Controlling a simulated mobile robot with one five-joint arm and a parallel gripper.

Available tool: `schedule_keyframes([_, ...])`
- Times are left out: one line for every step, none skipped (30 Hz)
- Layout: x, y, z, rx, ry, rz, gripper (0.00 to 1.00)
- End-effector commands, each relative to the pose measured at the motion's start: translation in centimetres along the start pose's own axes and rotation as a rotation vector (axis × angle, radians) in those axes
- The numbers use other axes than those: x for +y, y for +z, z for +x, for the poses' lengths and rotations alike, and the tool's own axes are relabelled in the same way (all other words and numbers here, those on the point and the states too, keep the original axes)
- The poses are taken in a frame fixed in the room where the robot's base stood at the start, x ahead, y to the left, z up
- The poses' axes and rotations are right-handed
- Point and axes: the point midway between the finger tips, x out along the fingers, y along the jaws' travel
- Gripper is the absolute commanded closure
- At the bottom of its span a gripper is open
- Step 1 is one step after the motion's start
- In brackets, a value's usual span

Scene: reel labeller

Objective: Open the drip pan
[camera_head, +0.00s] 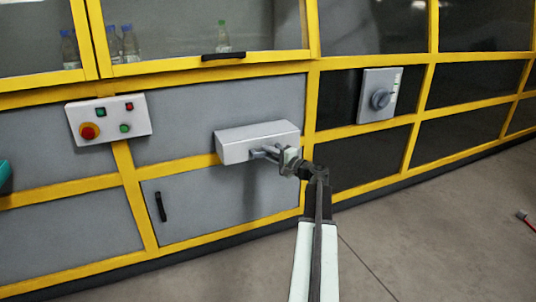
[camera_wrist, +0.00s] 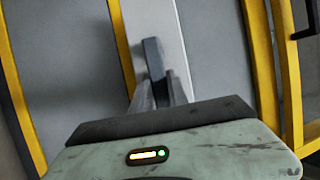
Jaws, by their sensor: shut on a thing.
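The drip pan (camera_head: 257,136) is a light grey box on the front of the yellow-framed machine, under the window section. Its bar handle (camera_head: 259,151) sticks out from the front face. My gripper (camera_head: 282,158) reaches the handle from the right and is shut on it. In the wrist view, the fingers of my gripper (camera_wrist: 160,92) close around the dark grey handle (camera_wrist: 153,58), with the pale face of the drip pan (camera_wrist: 158,20) behind. The fingers partly hide the handle. I cannot tell whether the pan is pulled out at all.
A control box (camera_head: 109,118) with a red knob and buttons is at the left. A grey rotary switch (camera_head: 379,96) is at the right. A cabinet door (camera_head: 200,205) with a black handle lies below the pan. The floor (camera_head: 430,230) at right is mostly clear.

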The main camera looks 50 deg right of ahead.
Motion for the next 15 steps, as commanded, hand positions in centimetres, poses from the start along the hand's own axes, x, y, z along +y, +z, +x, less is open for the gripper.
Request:
schedule_keyframes([0.0,0.2,-0.1,-0.002,0.001,0.000,1.00])
schedule_keyframes([0.0,0.3,-0.4,-0.001,0.001,0.000,1.00])
schedule_keyframes([0.0,0.6,-0.9,-0.001,0.001,0.000,1.00])
schedule_keyframes([0.0,0.8,-1.4,-0.001,0.001,0.000,1.00])
schedule_keyframes([0.0,1.1,-2.1,-0.001,0.001,0.000,1.00])
schedule_keyframes([0.0,1.6,-3.1,-0.001,0.001,0.000,1.00])
schedule_keyframes([0.0,1.9,-3.9,0.000,0.001,0.000,1.00])
schedule_keyframes([0.0,2.2,-4.6,0.000,0.001,0.000,1.00])
schedule_keyframes([0.0,2.7,-5.6,-0.001,0.001,0.000,1.00])
schedule_keyframes([0.0,2.9,-6.3,0.000,0.001,0.000,1.00])
schedule_keyframes([0.0,3.2,-7.0,0.000,0.001,0.000,1.00])
schedule_keyframes([0.0,3.5,-7.7,-0.001,0.001,0.000,1.00])
schedule_keyframes([0.0,3.7,-8.2,-0.001,0.001,0.000,1.00])
schedule_keyframes([0.0,3.9,-8.7,-0.001,0.001,0.000,1.00])
schedule_keyframes([0.0,4.0,-9.2,-0.001,0.001,0.000,1.00])
